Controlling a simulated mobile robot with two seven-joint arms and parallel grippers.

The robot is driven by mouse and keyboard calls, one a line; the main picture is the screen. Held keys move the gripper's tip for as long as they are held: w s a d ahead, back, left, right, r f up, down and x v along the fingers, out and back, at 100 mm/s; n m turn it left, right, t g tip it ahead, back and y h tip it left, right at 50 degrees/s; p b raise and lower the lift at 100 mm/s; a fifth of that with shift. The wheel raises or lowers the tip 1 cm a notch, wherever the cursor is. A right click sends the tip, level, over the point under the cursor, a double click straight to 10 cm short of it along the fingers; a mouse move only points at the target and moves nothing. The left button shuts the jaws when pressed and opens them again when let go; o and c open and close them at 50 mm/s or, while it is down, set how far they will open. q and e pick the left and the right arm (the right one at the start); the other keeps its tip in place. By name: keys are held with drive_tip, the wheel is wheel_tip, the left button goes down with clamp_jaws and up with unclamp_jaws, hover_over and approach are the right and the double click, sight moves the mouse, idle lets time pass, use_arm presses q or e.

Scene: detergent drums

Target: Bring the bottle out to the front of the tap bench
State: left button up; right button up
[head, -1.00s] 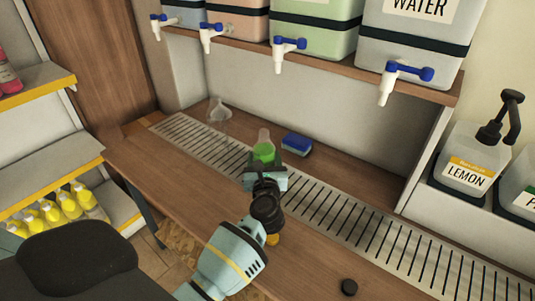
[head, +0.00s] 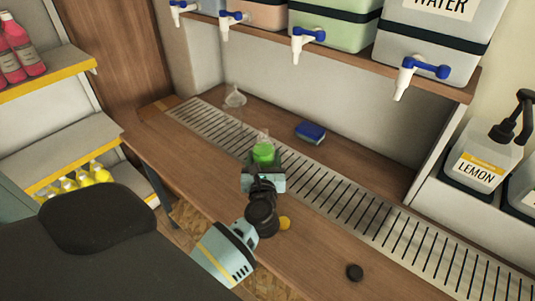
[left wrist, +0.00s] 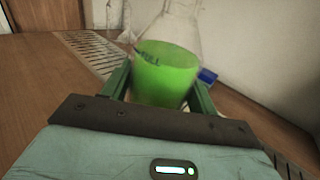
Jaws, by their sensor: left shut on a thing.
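The bottle (head: 263,153) is clear, with green liquid in its lower part. It appears upright over the slotted drip grate (head: 205,125) of the tap bench; I cannot tell whether its base touches. My left gripper (head: 264,172) is shut on it from the front side. In the left wrist view the bottle (left wrist: 168,75) stands between the two green fingers, with dark lettering on its side and its top cut off by the frame. The wooden tap bench (head: 310,245) has bare board in front of the grate. My right gripper is not in view.
A blue sponge (head: 310,131) and a clear funnel-like piece (head: 235,97) lie behind the grate. A yellow disc (head: 284,223) and a black cap (head: 355,272) lie on the front board. Taps (head: 305,42) hang above the back. A lemon pump bottle (head: 480,165) stands right.

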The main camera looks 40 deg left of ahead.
use_arm(q)
drive_tip(key=s, duration=0.3)
drive_tip(key=s+p, duration=0.1)
drive_tip(key=s, duration=0.2)
drive_tip(key=shift+a, duration=0.2)
idle(0.4)
idle(0.4)
drive_tip(key=o, duration=1.5)
drive_tip(key=shift+f, duration=0.1)
drive_tip(key=shift+f, duration=0.1)
drive_tip(key=shift+b+v, duration=0.65)
drive_tip(key=shift+v, duration=3.25)
